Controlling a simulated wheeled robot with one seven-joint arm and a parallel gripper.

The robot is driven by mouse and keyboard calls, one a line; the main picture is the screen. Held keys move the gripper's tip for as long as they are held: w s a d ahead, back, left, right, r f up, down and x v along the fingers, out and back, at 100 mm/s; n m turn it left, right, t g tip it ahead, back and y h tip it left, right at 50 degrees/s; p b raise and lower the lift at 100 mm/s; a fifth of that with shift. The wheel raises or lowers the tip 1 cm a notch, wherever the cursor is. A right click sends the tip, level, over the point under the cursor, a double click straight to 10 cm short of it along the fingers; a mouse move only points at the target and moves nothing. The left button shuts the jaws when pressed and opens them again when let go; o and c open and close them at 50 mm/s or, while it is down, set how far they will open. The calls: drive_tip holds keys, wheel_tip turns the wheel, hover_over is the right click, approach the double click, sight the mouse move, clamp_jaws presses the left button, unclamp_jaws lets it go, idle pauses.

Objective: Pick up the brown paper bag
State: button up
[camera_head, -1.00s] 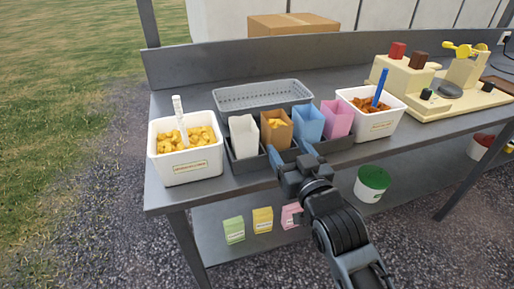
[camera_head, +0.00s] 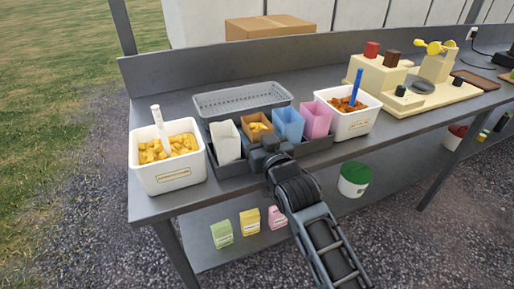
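The brown paper bag (camera_head: 248,136) stands in the dark grey tray (camera_head: 228,170) on the table, between a white bag (camera_head: 226,142) and a blue bag (camera_head: 289,122). It is open at the top, with yellow pieces inside. My gripper (camera_head: 266,150) is at the near side of the brown bag and hides its lower front. Its fingers are small and dark, so I cannot see whether they are open, or whether they touch the bag.
A pink bag (camera_head: 317,118) stands right of the blue one. White tubs with yellow (camera_head: 167,176) and brown (camera_head: 345,126) contents flank the tray. An empty grey basket (camera_head: 243,108) lies behind. A cream machine (camera_head: 420,108) stands right. Small cartons (camera_head: 250,221) stand on the lower shelf.

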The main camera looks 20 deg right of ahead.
drive_tip(key=c, duration=0.6)
drive_tip(key=shift+c, duration=0.2)
